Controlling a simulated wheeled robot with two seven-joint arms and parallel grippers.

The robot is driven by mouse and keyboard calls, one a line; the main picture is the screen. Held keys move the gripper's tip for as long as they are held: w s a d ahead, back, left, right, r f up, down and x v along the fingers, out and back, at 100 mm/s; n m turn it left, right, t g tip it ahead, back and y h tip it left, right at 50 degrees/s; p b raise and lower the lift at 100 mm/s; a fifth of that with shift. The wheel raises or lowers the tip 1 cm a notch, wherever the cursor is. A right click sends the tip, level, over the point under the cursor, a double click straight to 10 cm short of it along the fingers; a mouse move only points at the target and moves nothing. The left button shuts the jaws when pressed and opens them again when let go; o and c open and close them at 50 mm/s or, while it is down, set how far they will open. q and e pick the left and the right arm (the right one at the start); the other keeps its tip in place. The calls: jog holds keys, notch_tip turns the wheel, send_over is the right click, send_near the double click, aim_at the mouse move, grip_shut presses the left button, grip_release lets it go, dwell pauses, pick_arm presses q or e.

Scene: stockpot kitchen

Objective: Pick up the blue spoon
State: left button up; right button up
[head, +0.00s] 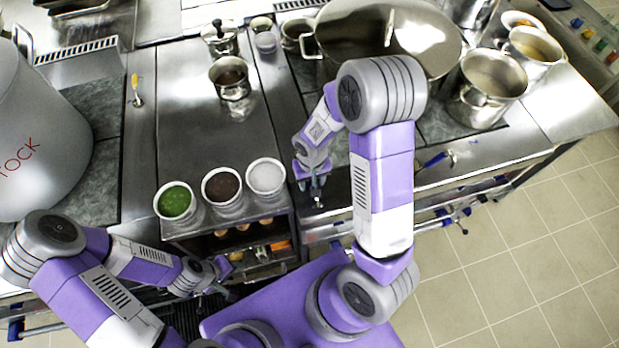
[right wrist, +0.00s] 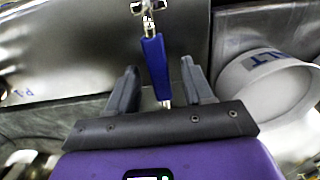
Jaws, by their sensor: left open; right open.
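My right gripper (head: 316,192) is low at the counter's front edge, just right of the white salt tub. In the right wrist view my right gripper (right wrist: 155,88) is open, its two fingers on either side of a long blue handle (right wrist: 155,68) with a bright metal end. The handle lies between the fingers with gaps at both sides. I cannot tell whether it is the blue spoon. A blue-handled item (head: 435,160) also lies on the counter to the right, its far end unclear. My left gripper (head: 212,275) is open and low at the left, near the cart.
The salt tub (head: 266,176) stands beside green and brown tubs; it shows in the wrist view (right wrist: 268,85). A big stockpot (head: 345,45) and smaller pots (head: 492,75) stand behind. Front rail fittings (head: 465,212) jut out. The counter's left middle (head: 185,125) is clear.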

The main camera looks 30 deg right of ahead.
jog(key=shift+f, duration=0.45)
grip_shut()
